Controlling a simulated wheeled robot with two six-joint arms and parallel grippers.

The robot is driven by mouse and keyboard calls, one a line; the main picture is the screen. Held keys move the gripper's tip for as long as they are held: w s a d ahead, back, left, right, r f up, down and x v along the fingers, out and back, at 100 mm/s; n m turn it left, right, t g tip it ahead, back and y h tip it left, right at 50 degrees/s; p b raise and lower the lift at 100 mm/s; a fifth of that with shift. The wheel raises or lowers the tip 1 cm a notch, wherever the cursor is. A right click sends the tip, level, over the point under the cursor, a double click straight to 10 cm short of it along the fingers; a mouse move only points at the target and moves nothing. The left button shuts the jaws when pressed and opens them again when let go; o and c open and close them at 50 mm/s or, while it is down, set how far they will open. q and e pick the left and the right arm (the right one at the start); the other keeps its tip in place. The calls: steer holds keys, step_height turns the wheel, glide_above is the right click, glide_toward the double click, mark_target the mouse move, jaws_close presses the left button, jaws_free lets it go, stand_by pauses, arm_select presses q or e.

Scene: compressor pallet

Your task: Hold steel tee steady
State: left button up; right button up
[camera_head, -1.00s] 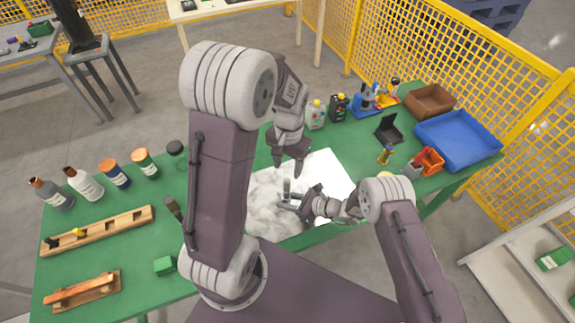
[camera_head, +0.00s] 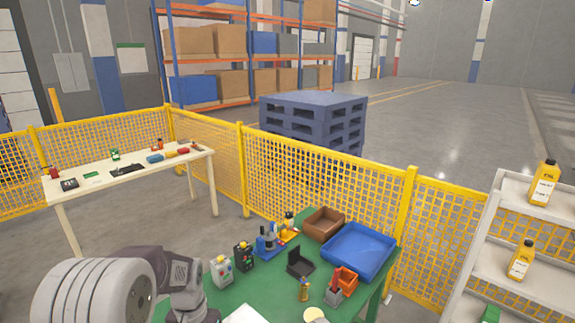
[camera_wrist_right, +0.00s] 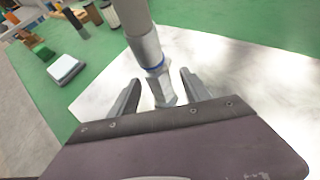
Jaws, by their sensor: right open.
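In the right wrist view a grey steel tee (camera_wrist_right: 147,47) comes in from the top edge, with a blue ring around its lower part. Only part of it shows. My right gripper (camera_wrist_right: 160,76) is open, with one finger on each side of the lower end of the tee. I cannot tell whether either finger touches it. The tee and my right gripper are outside the head view. My left arm shows at the bottom left of the head view, but its gripper is below the frame.
A white sheet (camera_wrist_right: 245,85) lies on the green table (camera_head: 255,290). Yellow fencing (camera_head: 310,172) runs behind; a white shelf (camera_head: 510,290) stands right.

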steer(key=v, duration=1.1)
steer(key=shift+d+r, duration=0.15)
steer(key=shift+d, duration=0.15)
steer(key=w+d+r+n+t, duration=0.2)
steer(key=w+r, duration=0.5)
steer(key=r, duration=0.6)
steer(key=s+d+r+n+g+h, duration=0.2)
steer(key=s+d+r+n, duration=0.2)
steer(key=s+d+r, duration=0.15)
arm_select(q)
steer(key=s+d+n+t, duration=0.1)
steer(key=s+d, duration=0.3)
steer(key=s, duration=0.5)
steer(key=shift+d+f+t+b, duration=0.2)
steer(key=shift+f+t+b, duration=0.1)
arm_select(e)
steer(key=s+d+f+n+h, duration=0.1)
steer(key=s+d+n+h, duration=0.2)
steer(key=d, duration=0.4)
steer(key=s+d+f+n+h, duration=0.1)
steer(key=s+d+n+h, duration=0.2)
steer(key=d, duration=0.4)
steer(key=s+d+f+n+t+h, duration=0.1)
steer(key=s+d+n+h, duration=0.3)
steer(key=d, duration=0.4)
steer(key=shift+s+f+n, duration=0.15)
steer(key=shift+f+n, duration=0.25)
steer(key=shift+n, duration=0.5)
